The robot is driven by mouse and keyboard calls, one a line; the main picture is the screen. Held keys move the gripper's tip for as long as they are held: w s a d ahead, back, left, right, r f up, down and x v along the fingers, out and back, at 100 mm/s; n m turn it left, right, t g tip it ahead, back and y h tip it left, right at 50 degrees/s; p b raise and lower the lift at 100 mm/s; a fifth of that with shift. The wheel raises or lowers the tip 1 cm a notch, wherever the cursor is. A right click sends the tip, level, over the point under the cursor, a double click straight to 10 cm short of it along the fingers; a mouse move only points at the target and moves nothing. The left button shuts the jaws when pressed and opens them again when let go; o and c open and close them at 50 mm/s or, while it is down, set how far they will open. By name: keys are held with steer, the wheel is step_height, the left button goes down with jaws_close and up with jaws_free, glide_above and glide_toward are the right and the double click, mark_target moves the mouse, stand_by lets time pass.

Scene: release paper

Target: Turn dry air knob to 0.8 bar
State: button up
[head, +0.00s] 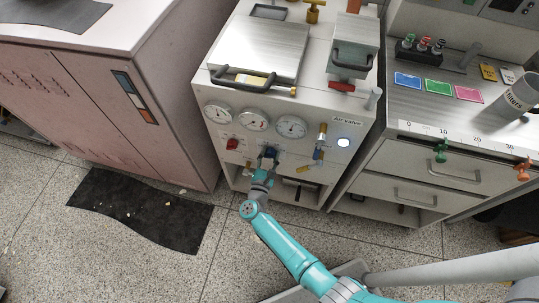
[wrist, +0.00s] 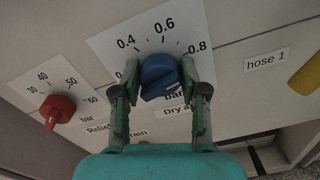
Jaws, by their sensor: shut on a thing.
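The blue dry air knob (wrist: 160,72) sits on the panel in the wrist view, below a printed scale (wrist: 160,32) that reads 0.4, 0.6 and 0.8. Its label, starting "Dry a", is partly covered. My gripper (wrist: 155,88) is shut on the blue knob, with one finger on its left side and one on its right. Which mark the knob points at is not clear. In the head view the blue knob (head: 271,152) is on the front of the white machine, with my gripper (head: 266,160) at it.
A red knob (wrist: 57,110) sits left of the blue one, with a 30 to 60 bar scale. A yellow handle (wrist: 306,76) is at the right, near the "hose 1" label (wrist: 267,60). Several gauges (head: 253,120) are above the knobs. A drawer cabinet (head: 430,165) stands at the right.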

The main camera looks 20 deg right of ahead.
steer(key=shift+s+f+m, duration=0.1)
steer(key=shift+f+m, duration=0.05)
steer(key=shift+m, duration=0.15)
stand_by(0.4)
steer(key=o, duration=1.1)
steer(key=shift+o, duration=0.2)
steer(key=v, duration=1.2)
